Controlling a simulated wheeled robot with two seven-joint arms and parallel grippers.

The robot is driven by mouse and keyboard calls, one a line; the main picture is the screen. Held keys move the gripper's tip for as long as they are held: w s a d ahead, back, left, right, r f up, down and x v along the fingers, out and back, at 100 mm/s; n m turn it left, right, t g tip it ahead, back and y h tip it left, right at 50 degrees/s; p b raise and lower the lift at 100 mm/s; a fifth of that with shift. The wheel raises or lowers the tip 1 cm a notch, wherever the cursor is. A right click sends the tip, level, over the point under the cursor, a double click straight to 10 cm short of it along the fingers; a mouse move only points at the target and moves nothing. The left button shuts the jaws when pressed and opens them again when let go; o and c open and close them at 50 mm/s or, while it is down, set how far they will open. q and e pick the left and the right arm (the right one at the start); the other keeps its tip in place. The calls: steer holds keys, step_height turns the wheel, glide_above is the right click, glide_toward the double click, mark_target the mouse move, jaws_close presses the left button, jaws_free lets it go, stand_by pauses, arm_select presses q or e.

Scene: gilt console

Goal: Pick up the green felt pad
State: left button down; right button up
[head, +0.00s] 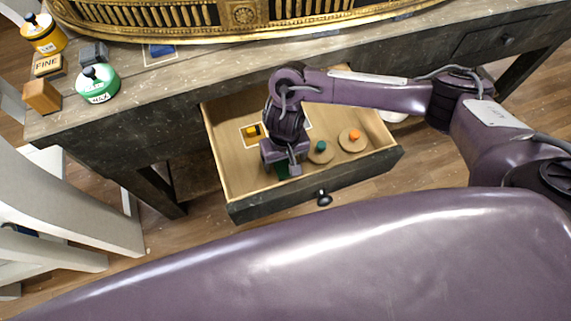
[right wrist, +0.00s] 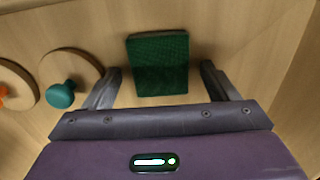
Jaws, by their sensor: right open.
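The green felt pad (right wrist: 158,64) lies on the wooden floor of the open drawer. In the head view only a small green part of it (head: 282,172) shows beneath my gripper. My right gripper (right wrist: 160,88) is open, with one finger on each side of the pad's near part and a gap on both sides. In the head view the right gripper (head: 284,160) reaches down into the drawer. Whether the fingers reach down to the pad's height is hard to tell. My left gripper does not show.
The drawer (head: 235,178) also holds a round disc with a green knob (head: 320,147), one with an orange knob (head: 354,136), and a yellow block (head: 251,131). The discs lie right of my gripper in the head view. The drawer walls stand around them. Several items stand on the console top (head: 140,95).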

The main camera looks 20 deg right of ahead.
steer(key=c, duration=1.1)
steer(key=shift+o, duration=0.2)
